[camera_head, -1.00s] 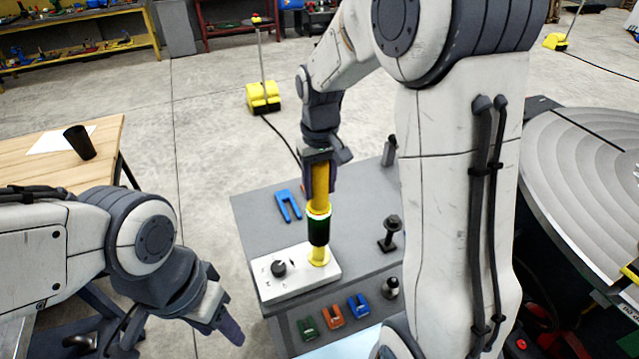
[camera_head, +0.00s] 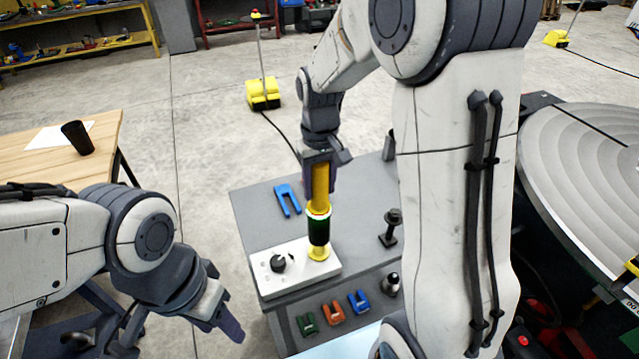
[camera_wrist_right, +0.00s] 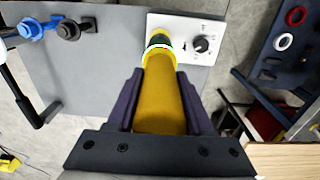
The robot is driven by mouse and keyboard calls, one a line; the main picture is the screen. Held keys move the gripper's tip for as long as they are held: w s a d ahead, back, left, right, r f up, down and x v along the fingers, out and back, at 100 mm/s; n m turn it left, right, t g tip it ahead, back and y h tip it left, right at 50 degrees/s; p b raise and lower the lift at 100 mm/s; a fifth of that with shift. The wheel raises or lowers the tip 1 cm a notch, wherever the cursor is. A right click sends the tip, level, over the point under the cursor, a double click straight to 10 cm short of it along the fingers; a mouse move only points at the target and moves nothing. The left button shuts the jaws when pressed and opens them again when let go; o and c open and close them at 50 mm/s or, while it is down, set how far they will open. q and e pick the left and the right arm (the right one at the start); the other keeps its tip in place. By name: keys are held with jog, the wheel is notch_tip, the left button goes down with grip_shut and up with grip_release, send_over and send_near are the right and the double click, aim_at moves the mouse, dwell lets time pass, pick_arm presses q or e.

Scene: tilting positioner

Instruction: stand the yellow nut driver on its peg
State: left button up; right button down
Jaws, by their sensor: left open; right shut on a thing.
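The yellow nut driver (camera_head: 319,187) stands upright below my right gripper (camera_head: 319,168), which is shut on its upper part. Below its yellow barrel is a dark green to black section. Its lower end is over a yellow round base (camera_head: 319,253) on the white panel box (camera_head: 297,283). I cannot tell whether a peg is inside the driver or whether they touch. In the right wrist view the driver (camera_wrist_right: 160,98) lies between the fingers of the right gripper (camera_wrist_right: 160,112), pointing at the white panel (camera_wrist_right: 190,27). My left gripper (camera_head: 222,312) is open and empty, left of the grey bench.
The white panel has a black knob (camera_head: 278,263). On the grey bench (camera_head: 255,215) are a blue forked piece (camera_head: 287,199) and a dark post (camera_head: 389,230). A large grey disc (camera_head: 590,170) stands at right.

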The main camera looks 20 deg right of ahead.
aim_at(320, 204)
jog(key=shift+f+b, duration=0.8)
jog(key=shift+f, duration=0.6)
jog(key=shift+f+b, duration=0.95)
jog(key=shift+f, duration=0.5)
grip_release()
notch_tip(320, 204, up, 7)
jog(key=p, duration=0.6)
jog(key=shift+p, duration=0.3)
